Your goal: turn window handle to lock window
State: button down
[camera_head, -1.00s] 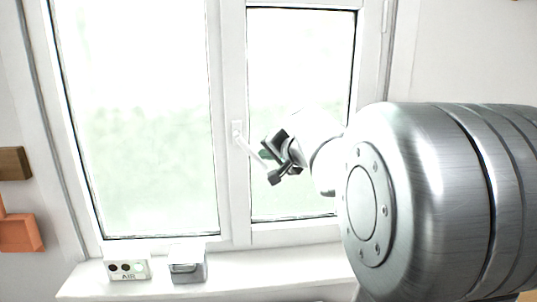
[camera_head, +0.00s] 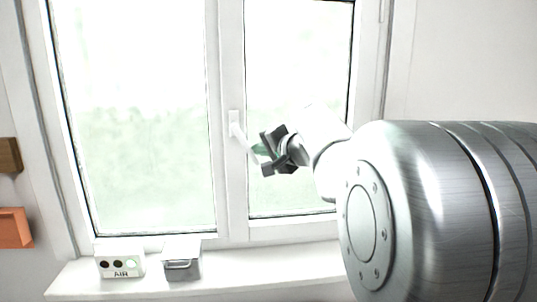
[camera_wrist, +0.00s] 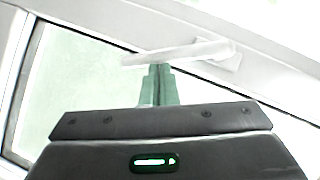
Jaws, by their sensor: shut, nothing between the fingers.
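The white window handle (camera_head: 238,130) is mounted on the middle upright of the window frame. Its lever slants down and to the right, and its lower end is partly hidden by my gripper. My gripper (camera_head: 257,149) is at the right of the lever, with green fingers and a dark body. In the wrist view the lever (camera_wrist: 185,52) lies across the picture just beyond the fingertips (camera_wrist: 158,68). The fingers are shut together with nothing between them. They reach the lever's near edge; I cannot tell whether they touch it.
A small white box marked AIR (camera_head: 120,263) and a grey metal box (camera_head: 182,262) stand on the sill (camera_head: 230,279). An orange holder (camera_head: 14,228) and a brown block (camera_head: 9,155) are on the left wall. My arm covers the lower right.

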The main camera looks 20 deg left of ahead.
jog(key=f+b, duration=0.1)
jog(key=b, duration=0.1)
jog(key=shift+s+a+f+m+y+b, duration=0.15)
jog(key=shift+a+f+m+y+b, duration=0.15)
jog(key=shift+f+m+y+b, duration=0.1)
jog(key=a+m+y+b, duration=0.1)
jog(key=b, duration=0.2)
jog(key=s+a+m+y+b, duration=0.1)
jog(key=m+b, duration=0.1)
jog(key=b, duration=0.1)
jog(key=shift+s+a+f+b, duration=0.1)
jog(key=shift+s+f+b, duration=0.05)
jog(key=shift+f+b, duration=0.25)
jog(key=shift+r+t, duration=0.1)
jog(key=shift+t, duration=0.2)
